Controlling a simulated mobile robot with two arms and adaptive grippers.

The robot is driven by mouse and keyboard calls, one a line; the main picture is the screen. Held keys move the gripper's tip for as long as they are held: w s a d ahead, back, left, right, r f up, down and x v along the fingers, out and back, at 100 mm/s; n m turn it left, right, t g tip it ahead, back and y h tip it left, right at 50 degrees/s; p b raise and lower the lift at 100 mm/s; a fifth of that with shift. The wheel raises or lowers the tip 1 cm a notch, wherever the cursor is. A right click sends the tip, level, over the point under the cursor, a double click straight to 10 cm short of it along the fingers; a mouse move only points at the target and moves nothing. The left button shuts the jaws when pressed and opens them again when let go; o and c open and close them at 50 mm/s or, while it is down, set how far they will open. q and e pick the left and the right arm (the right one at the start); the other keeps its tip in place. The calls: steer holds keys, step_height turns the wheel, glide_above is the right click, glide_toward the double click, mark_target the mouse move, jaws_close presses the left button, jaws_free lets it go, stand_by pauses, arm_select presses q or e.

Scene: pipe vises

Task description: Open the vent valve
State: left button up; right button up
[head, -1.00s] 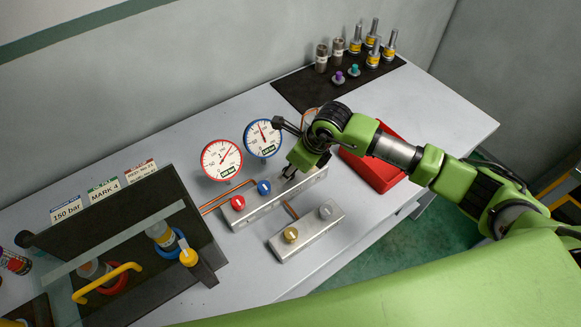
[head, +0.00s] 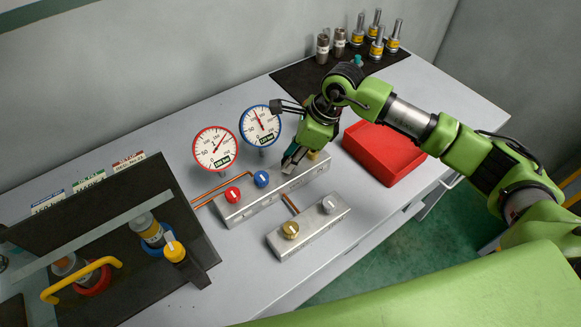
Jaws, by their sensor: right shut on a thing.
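The rear valve block (head: 275,199) is a grey metal bar with a red knob (head: 233,195), a blue knob (head: 261,179) and a yellow knob (head: 314,155). My right gripper (head: 292,156) points down over this block, between the blue and yellow knobs. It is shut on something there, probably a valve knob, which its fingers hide. The front valve block (head: 308,232) carries a brass knob (head: 290,229) and a grey knob (head: 328,204), both clear of the gripper. I cannot read which knob is the vent valve. My left gripper is out of view.
A red-rimmed gauge (head: 215,149) and a blue-rimmed gauge (head: 261,125) stand behind the rear block. A red tray (head: 384,153) lies to the right. A dark panel with a yellow handle (head: 82,281) fills the left. Metal fittings (head: 376,35) stand on a black mat.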

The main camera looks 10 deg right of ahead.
steer(key=n+g+b, duration=0.1)
steer(key=n+b, duration=0.1)
steer(key=b, duration=0.1)
steer(key=n+g+b, duration=0.1)
steer(key=n+b, duration=0.2)
steer(key=b, duration=0.1)
steer(key=n+g+b, duration=0.1)
steer(key=n+b, duration=0.2)
steer(key=shift+w+f+b, duration=0.2)
steer(key=shift+w+b, duration=0.1)
steer(key=shift+r+n+g+h+b, duration=0.15)
steer(key=shift+n+g+h+b, duration=0.4)
steer(key=shift+n+b, duration=1.05)
steer(key=shift+n, duration=0.4)
steer(key=o, duration=1.1)
steer(key=shift+y, duration=0.25)
steer(key=v, duration=1.2)
steer(key=shift+w, duration=0.15)
